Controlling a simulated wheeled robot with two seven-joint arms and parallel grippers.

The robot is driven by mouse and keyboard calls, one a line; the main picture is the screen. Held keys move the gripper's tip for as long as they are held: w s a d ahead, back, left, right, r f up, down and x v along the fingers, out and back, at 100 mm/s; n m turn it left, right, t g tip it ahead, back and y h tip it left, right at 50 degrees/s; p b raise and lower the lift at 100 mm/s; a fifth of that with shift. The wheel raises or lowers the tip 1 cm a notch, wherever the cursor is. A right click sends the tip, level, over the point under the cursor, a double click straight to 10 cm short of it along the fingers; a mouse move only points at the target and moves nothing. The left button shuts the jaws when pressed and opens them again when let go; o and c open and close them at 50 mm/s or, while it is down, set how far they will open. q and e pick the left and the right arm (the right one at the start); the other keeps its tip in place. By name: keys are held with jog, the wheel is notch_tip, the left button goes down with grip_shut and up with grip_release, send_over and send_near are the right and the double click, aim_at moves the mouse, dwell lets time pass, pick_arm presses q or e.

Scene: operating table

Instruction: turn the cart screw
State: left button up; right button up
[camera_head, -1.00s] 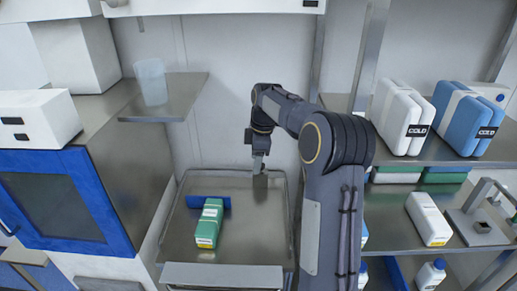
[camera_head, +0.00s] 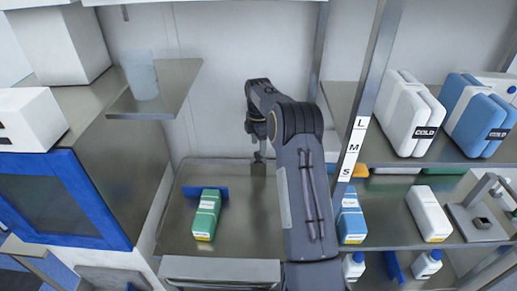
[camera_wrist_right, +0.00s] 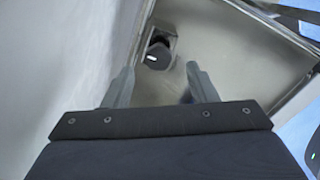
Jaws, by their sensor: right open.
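The metal cart (camera_head: 262,225) stands in the middle of the head view, with a raised rim around its top. The cart screw shows in the right wrist view as a dark round knob (camera_wrist_right: 158,56) with a small white mark, set in a square metal fitting. My right gripper (camera_head: 259,157) is over the back right part of the cart. In the wrist view its two fingers (camera_wrist_right: 160,88) are apart and empty, and the knob lies beyond the tips, between their lines. In the head view the gripper and arm largely hide the screw. My left gripper is not in view.
A green box (camera_head: 207,215) lies on the cart against a blue piece (camera_head: 222,191). A cabinet with a blue door (camera_head: 60,200) stands left, below a shelf with a clear cup (camera_head: 141,75). A shelf rack with a post (camera_head: 366,110) and cold boxes (camera_head: 411,113) stands right.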

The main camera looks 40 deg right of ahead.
aim_at(258, 155)
notch_tip(258, 155, down, 3)
jog(key=shift+w+r, duration=0.1)
jog(key=shift+f+p, duration=0.3)
jog(key=shift+f, duration=0.35)
jog(key=c, duration=1)
jog(key=shift+o, duration=0.2)
